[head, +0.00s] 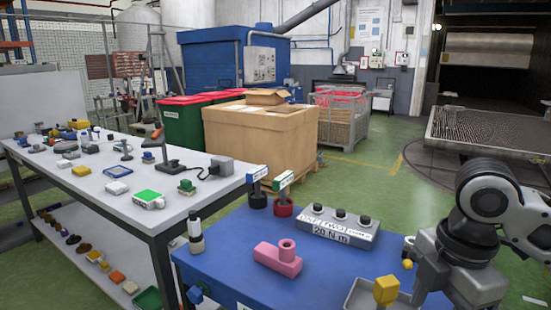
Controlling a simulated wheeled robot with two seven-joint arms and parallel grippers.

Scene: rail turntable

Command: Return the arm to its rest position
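My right arm comes in from the right edge, its light grey and dark links bent over the right end of the blue table (225,255). My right gripper (422,290) points down near the table's front right. Its fingertips are not clear, so I cannot tell whether it is open or shut. A yellow block (386,289) is just left of it, at a grey tray (358,296) cut by the lower edge. A small yellow ball (407,265) is beside the gripper. My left gripper is not in view.
On the blue table are a pink part (278,258), a grey box with black knobs and "20 N m" (340,227), and two cups with labelled tools, black (257,200) and red (283,208). A cluttered white table (110,192) stands left. Green floor (370,170) is free behind.

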